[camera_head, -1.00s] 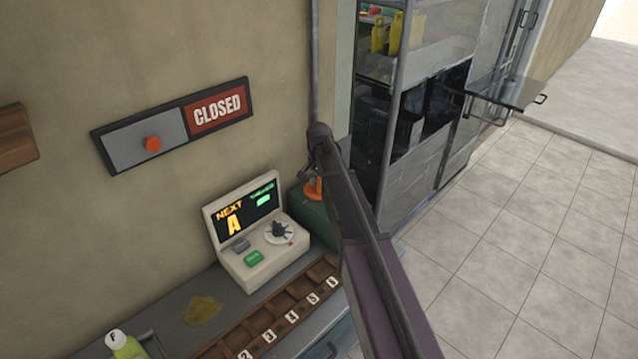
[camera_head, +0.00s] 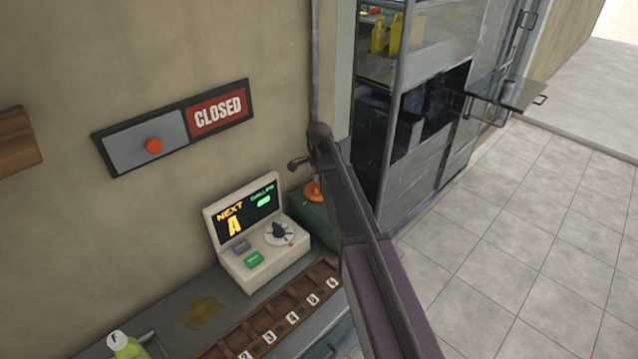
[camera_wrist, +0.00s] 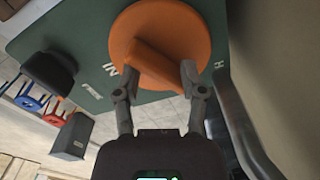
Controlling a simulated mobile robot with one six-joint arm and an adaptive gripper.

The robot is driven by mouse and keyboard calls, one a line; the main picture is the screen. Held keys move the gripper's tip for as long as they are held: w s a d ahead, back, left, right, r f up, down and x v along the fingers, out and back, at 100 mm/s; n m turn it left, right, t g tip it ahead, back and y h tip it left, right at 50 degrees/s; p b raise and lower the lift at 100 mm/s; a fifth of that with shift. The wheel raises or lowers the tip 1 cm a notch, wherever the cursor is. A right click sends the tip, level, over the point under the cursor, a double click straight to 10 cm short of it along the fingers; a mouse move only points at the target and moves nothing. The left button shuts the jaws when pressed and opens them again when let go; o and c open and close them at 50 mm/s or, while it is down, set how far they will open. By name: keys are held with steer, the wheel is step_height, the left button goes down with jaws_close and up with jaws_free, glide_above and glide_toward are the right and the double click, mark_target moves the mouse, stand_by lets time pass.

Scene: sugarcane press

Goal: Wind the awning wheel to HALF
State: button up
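The awning wheel (camera_wrist: 185,35) is an orange disc with a raised bar handle (camera_wrist: 155,65) across it, on a dark green panel (camera_wrist: 70,30). Parts of white lettering, "IN" and "H", show beside the disc. My gripper (camera_wrist: 158,76) is at the disc with its fingers spread. The bar's near end lies between them, close to the right fingertip; I cannot tell if they touch. In the head view the wheel (camera_head: 313,193) shows partly behind my arm, on the green box (camera_head: 312,218). One finger of my gripper (camera_head: 299,163) sticks out left above the wheel.
A console (camera_head: 250,235) with screen, dial and buttons stands left of the green box. A numbered wooden rack (camera_head: 275,315) lies before it. A "CLOSED" sign (camera_head: 217,112) hangs on the wall. Open shelving (camera_head: 420,130) stands right; the tiled floor (camera_head: 540,240) is clear.

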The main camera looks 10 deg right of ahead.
steer(key=shift+r+p, duration=6.3)
steer(key=shift+r, duration=0.4)
steer(key=s+f+n+b, duration=0.4)
steer(key=s+n, duration=0.1)
steer(key=s, duration=0.4)
steer(key=s+f+n+b, duration=0.4)
steer(key=s+n, duration=0.1)
steer(key=s, duration=0.5)
steer(key=s+f+n+b, duration=0.5)
steer(key=s, duration=0.4)
steer(key=shift+s, duration=0.3)
steer(key=shift+w+r, duration=0.1)
steer(key=shift+w, duration=0.05)
steer(key=w+r+m+p, duration=0.2)
steer(key=w+r+p, duration=0.2)
steer(key=w, duration=0.5)
steer(key=w+r+m+p, duration=0.1)
steer(key=w+r+p, duration=0.3)
steer(key=w, duration=0.6)
steer(key=w+r+m+p, duration=0.2)
steer(key=w+r+p, duration=0.2)
steer(key=w, duration=0.5)
steer(key=shift+w+r+m+p, duration=0.2)
steer(key=shift+r+m+p, duration=0.1)
steer(key=shift+p, duration=0.15)
steer(key=shift+f, duration=0.2)
step_height(320, 180, down, 13)
steer(key=b, duration=1.3)
steer(key=shift+f+b, duration=0.15)
steer(key=shift+b, duration=0.25)
